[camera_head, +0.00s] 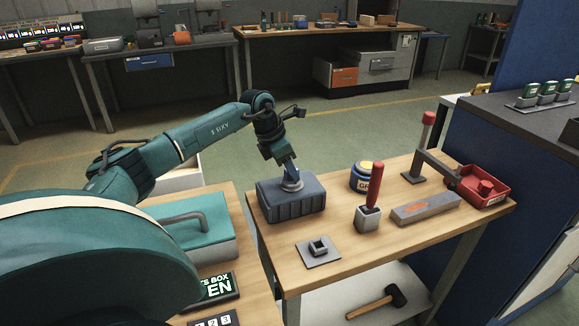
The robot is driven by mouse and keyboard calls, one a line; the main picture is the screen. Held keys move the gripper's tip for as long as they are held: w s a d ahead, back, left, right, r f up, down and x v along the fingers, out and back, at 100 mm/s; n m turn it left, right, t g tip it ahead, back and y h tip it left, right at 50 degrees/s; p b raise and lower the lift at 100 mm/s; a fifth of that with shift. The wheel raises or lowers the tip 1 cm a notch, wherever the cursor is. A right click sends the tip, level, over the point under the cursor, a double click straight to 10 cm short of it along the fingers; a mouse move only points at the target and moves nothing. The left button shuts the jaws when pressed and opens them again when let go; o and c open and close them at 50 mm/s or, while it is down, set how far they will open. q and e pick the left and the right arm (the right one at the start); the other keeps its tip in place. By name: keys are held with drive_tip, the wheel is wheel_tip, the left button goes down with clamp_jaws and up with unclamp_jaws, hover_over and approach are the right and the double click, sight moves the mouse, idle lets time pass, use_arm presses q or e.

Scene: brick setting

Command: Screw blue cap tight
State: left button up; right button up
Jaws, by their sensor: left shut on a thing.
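A dark blue-grey ribbed box (292,205) stands at the left end of the wooden bench (345,258), with a round grey collar (291,186) on its top. My left gripper (289,172) points down over this collar and is shut on a small blue piece, which appears to be the blue cap; the fingers largely hide it. The cap seems to sit at the collar, but I cannot tell how tightly it is seated. My right gripper is not in view.
Right of the box stand a blue-and-yellow tin (362,178), a red-handled tool in a grey block (369,205), a grey bar (425,208) and a red tray (483,190). A square socket plate (318,252) lies in front. A teal case (205,245) sits at left.

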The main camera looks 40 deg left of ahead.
use_arm(q)
drive_tip(key=m, duration=0.2)
drive_tip(key=m+g+h, duration=0.1)
drive_tip(key=m, duration=0.1)
drive_tip(key=shift+m+h, duration=0.3)
drive_tip(key=shift+m, duration=0.1)
drive_tip(key=shift+w+a, duration=0.1)
drive_tip(key=m+g, duration=0.1)
drive_tip(key=m, duration=0.1)
drive_tip(key=m+b, duration=0.1)
drive_tip(key=m, duration=0.1)
drive_tip(key=shift+w+f+m+g+h, duration=0.1)
drive_tip(key=shift+w+m+g+h, duration=0.05)
drive_tip(key=shift+m+g+h, duration=0.2)
drive_tip(key=shift+m+g+b, duration=0.45)
drive_tip(key=shift+m, duration=0.6)
